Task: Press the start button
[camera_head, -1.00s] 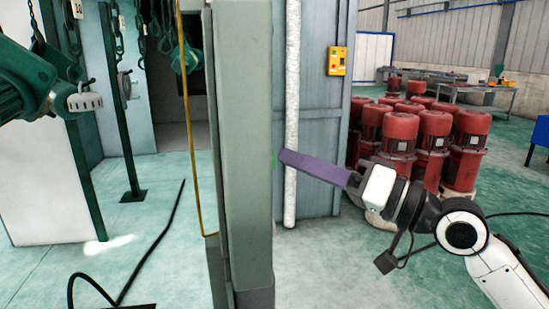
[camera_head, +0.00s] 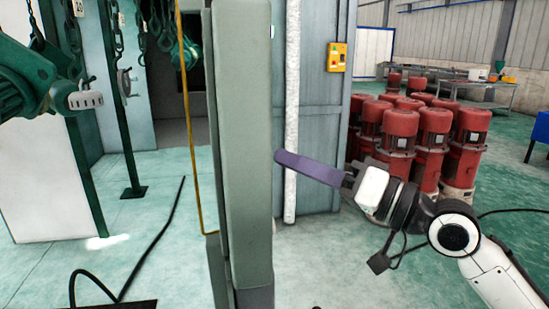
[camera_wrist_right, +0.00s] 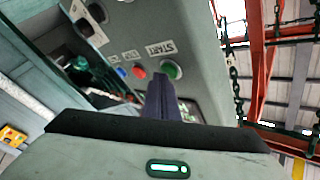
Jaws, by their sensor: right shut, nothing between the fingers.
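The green start button (camera_wrist_right: 172,70) sits on a grey control panel (camera_wrist_right: 195,35) in the right wrist view, near a label reading START. A red button (camera_wrist_right: 139,72) and a blue one (camera_wrist_right: 121,72) are beside it. My right gripper (camera_wrist_right: 159,78) is shut and empty; its purple fingertips overlap the panel just beside the green button. I cannot tell whether they touch it. In the head view the right gripper (camera_head: 279,157) points left at the edge of a tall grey-green post (camera_head: 243,130). The button face is hidden there. My left gripper is not in view.
A yellow box with a red button (camera_head: 336,57) is on the cabinet wall behind. Red motors (camera_head: 433,130) stand at right. Green hoist parts (camera_head: 30,80) hang at left. A black cable (camera_head: 160,240) lies on the floor.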

